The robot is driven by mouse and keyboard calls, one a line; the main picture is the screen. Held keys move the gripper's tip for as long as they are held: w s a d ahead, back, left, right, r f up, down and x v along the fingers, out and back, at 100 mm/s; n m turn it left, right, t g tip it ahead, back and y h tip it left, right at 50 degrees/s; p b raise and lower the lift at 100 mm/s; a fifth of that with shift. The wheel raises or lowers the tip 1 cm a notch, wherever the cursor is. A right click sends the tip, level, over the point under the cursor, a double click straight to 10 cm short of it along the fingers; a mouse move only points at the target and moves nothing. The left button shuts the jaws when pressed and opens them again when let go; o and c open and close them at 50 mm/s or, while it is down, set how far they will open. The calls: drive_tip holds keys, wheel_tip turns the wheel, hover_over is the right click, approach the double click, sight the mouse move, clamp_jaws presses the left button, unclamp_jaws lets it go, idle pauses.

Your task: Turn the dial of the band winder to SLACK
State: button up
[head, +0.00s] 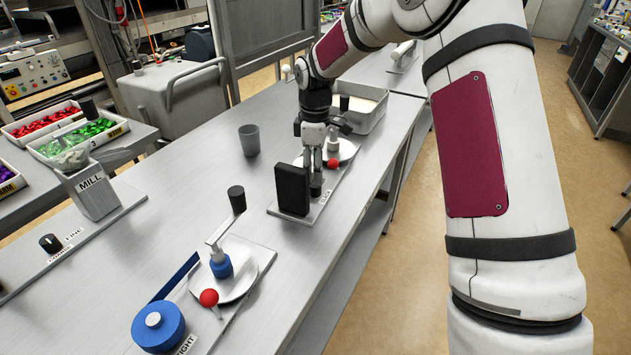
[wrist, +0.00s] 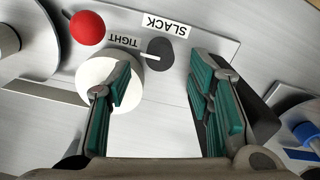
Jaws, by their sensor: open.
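The band winder under my gripper has a pale base plate (wrist: 215,45) with the labels SLACK (wrist: 167,24) and TIGHT (wrist: 123,40), upside down in the wrist view. Its dark round dial (wrist: 161,52) has a white pointer directed left, towards the TIGHT side and away from SLACK. My gripper (wrist: 165,72) is open, with green-padded fingers spread either side of the dial in the picture; contact does not show. The left finger overlaps a white round part (wrist: 98,72). In the head view, my gripper (head: 317,178) points down over this unit.
A black upright block (head: 292,190) stands close beside my gripper. A red ball (head: 332,163) and a round plate are on its far side. Nearer stands a similar unit with a blue spool (head: 158,326) and red ball (head: 208,298). A grey cup (head: 249,140) stands left.

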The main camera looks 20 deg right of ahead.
sight(315, 189)
drive_tip(key=shift+f, duration=2.4)
clamp_jaws()
